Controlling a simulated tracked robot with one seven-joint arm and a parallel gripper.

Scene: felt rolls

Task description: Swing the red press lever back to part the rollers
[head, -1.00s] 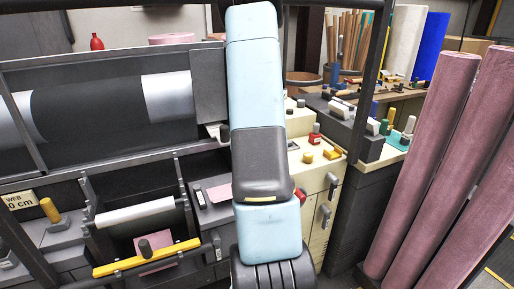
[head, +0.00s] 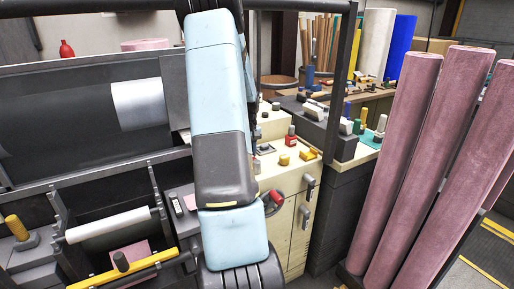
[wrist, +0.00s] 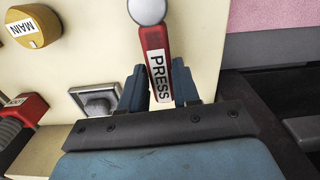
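The red press lever (wrist: 154,42) shows in the wrist view, with a white PRESS label along it and a pale round knob at its upper end. My gripper (wrist: 160,85) has one blue finger on each side of the lever. The fingers lie close against it and appear shut on it, below the knob. In the head view my arm hides the gripper. The pale roller (head: 107,225) shows at lower left in the head view, with a yellow bar (head: 125,268) in front of it. The gap between the rollers cannot be made out.
A yellow MAIN knob (wrist: 31,26), a grey square fitting (wrist: 97,100) and a red fitting (wrist: 22,112) are left of the lever. A cream cabinet (head: 290,190) stands right of my arm. Tall pink felt rolls (head: 400,150) stand at the right.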

